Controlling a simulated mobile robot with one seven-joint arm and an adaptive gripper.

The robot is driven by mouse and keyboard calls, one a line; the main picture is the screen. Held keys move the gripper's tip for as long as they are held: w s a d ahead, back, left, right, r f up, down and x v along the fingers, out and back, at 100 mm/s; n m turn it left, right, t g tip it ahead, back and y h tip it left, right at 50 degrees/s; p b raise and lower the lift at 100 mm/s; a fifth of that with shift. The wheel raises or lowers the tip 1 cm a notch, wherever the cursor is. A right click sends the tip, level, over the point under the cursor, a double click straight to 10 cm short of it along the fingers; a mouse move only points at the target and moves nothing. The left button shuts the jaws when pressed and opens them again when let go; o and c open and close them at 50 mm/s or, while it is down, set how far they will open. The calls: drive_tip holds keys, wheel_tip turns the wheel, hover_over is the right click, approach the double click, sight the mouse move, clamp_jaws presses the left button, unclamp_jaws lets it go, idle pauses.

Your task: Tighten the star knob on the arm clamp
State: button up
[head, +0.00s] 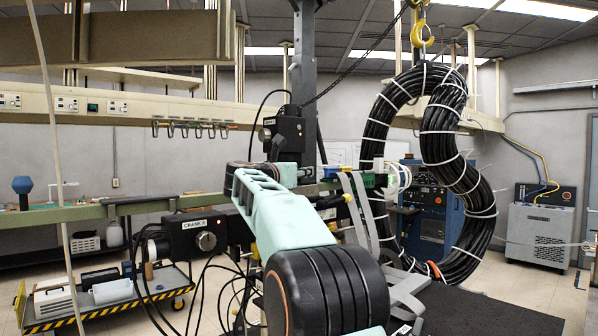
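My mint-green and black arm fills the lower middle of the head view. Its far end passes behind its own links, and I cannot make out my gripper's fingers. Beyond the arm, a small cluster of green, blue and black fittings (369,181) sits on the horizontal rail (150,205), beside the coil. A black handle-like part with a pale yellow tip (347,198) shows just below it. I cannot tell which part is the arm clamp, and no star knob shows clearly.
A large black cable coil (377,130) hangs from a yellow hook (421,33) at right. A cart (105,298) stands at lower left.

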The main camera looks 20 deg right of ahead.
drive_tip(key=o, duration=1.2)
drive_tip(key=shift+s+a, duration=0.1)
drive_tip(key=shift+v, duration=3.9)
